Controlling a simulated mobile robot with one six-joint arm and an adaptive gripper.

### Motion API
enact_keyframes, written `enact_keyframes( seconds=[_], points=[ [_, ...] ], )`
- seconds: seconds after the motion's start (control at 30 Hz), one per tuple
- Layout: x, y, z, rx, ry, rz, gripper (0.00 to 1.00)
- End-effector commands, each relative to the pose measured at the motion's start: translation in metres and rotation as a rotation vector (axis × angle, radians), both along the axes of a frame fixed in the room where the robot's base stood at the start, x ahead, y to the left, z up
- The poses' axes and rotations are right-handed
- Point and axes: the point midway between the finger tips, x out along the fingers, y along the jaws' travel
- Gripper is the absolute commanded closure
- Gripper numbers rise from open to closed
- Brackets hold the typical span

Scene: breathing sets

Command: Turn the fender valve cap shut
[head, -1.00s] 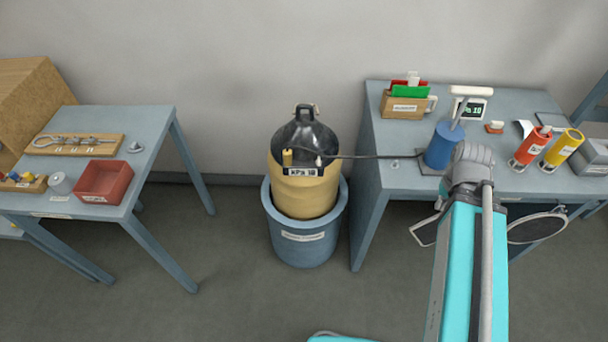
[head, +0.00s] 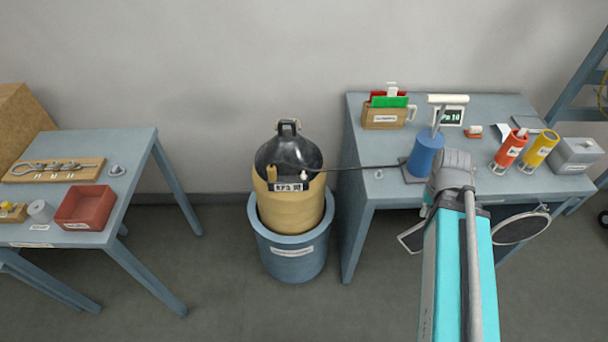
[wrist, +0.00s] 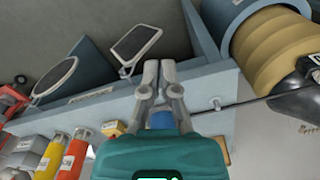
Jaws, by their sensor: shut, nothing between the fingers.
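The fender (head: 290,210) is yellow with a black top and handle, and stands upright in a blue tub (head: 291,262). A dark hose (head: 365,168) runs from the fender's top to the blue pump (head: 425,155). In the wrist view the fender (wrist: 275,45) is at the upper right, its valve cap not visible. My gripper (wrist: 158,68) is shut and empty, apart from the fender, above the right table; my arm hides it in the head view.
The right table (head: 375,185) also bears a wooden box of cards (head: 382,118), a gauge display (head: 449,115), red (head: 510,150) and yellow (head: 538,149) cylinders and a grey box (head: 575,155). The left table (head: 125,148) holds a red tray (head: 86,207). Floor between the tables is open around the tub.

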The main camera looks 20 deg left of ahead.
Motion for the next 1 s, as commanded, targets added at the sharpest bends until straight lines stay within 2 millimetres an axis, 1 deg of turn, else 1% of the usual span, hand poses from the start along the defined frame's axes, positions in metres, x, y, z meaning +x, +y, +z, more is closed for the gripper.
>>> enact_keyframes(
  seconds=[0.03, 0.17, 0.2, 0.3, 0.37, 0.47, 0.57, 0.67, 0.8, 0.87, 1.0],
  points=[
    [0.0, 0.0, 0.0, 0.0, 0.0, 0.002, 0.85],
    [0.005, 0.005, 0.0, 0.0, 0.0, 0.032, 0.61],
    [0.008, 0.008, 0.001, 0.0, 0.0, 0.051, 0.54],
    [0.019, 0.021, 0.001, 0.0, 0.0, 0.126, 0.37],
    [0.028, 0.032, 0.002, 0.0, 0.0, 0.19, 0.37],
    [0.045, 0.054, 0.003, 0.0, 0.0, 0.324, 0.37],
    [0.064, 0.082, 0.004, 0.0, 0.001, 0.484, 0.37],
    [0.081, 0.113, 0.006, 0.0, 0.001, 0.651, 0.37],
    [0.101, 0.159, 0.008, 0.001, 0.0, 0.886, 0.37],
    [0.109, 0.18, 0.008, 0.001, 0.0, 0.986, 0.37],
    [0.124, 0.231, 0.01, 0.001, 0.001, 1.219, 0.37]
  ],
)
